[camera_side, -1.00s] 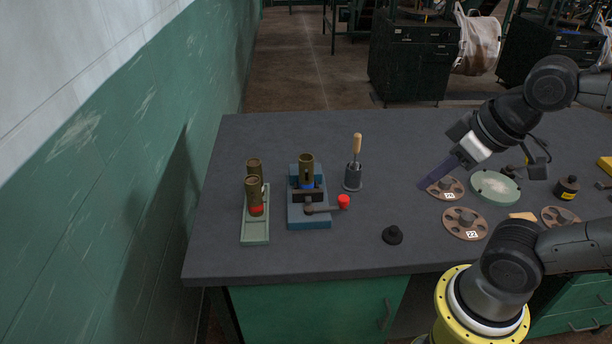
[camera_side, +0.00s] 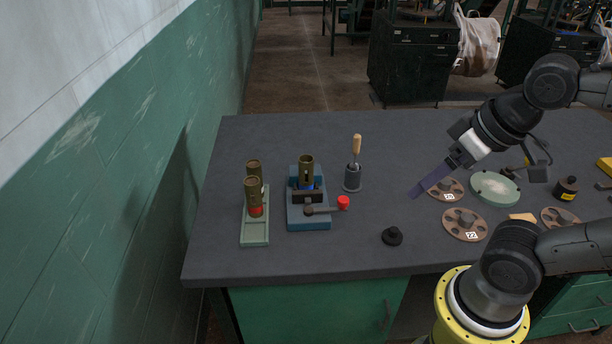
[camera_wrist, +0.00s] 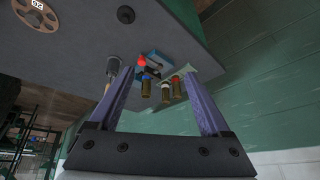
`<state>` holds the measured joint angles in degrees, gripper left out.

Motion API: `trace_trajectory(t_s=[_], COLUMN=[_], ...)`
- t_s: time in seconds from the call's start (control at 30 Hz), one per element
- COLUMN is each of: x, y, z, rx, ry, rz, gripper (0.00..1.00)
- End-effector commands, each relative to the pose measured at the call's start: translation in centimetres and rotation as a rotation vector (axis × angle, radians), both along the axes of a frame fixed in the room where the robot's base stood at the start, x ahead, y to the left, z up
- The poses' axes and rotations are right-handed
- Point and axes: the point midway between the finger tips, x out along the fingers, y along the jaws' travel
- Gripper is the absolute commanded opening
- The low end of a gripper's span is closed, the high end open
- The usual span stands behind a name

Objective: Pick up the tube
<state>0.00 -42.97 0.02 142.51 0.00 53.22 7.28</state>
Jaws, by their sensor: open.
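One olive-brown tube (camera_side: 306,167) stands upright in a blue vise (camera_side: 308,222) with a red-knobbed handle. Two similar tubes stand in a pale green tray (camera_side: 256,232) to its left: the front tube (camera_side: 252,190) has a red band low down, and the rear tube (camera_side: 255,168) is partly hidden behind it. In the wrist view, the vise tube (camera_wrist: 146,88) and the two tray tubes (camera_wrist: 166,94) show between my fingers, farther off. My gripper (camera_side: 415,193) is open and empty, above the table to the right of the vise; it also shows in the wrist view (camera_wrist: 157,74).
A wooden-handled tool stands in a dark holder (camera_side: 352,182) between the vise and my gripper. A black knobbed piece (camera_side: 392,236) lies in front. Numbered brown discs (camera_side: 465,224) and a pale green round dish (camera_side: 494,188) are at right. A green wall (camera_side: 100,200) borders the left.

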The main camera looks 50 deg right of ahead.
Motion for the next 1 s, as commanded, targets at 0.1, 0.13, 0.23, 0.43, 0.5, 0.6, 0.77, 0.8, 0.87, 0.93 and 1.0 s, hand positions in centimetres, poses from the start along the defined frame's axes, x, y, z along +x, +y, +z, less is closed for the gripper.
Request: trace_trajectory(t_s=[0.1,0.13,0.23,0.43,0.5,0.6,0.77,0.8,0.87,0.93,1.0], x=[1.5,2.1,4.3,10.6,13.3,17.2,23.3,24.7,26.9,29.0,30.7], y=[0.0,0.0,-0.2,-0.8,-1.2,-1.8,-3.0,-3.4,-3.9,-4.6,-5.2], z=[3.1,3.8,5.9,9.0,9.4,9.4,7.6,6.8,5.4,3.5,1.4], rx=[0.071,0.089,0.142,0.231,0.255,0.281,0.302,0.303,0.302,0.296,0.285], ry=[-0.025,-0.020,-0.002,0.066,0.095,0.140,0.212,0.231,0.259,0.295,0.327], rz=[-0.136,-0.171,-0.286,-0.521,-0.606,-0.717,-0.871,-0.903,-0.945,-0.985,-1.005], gripper=[0.81,0.81,0.81,0.81,0.81,0.81,0.81,0.81,0.81,0.81,0.81])
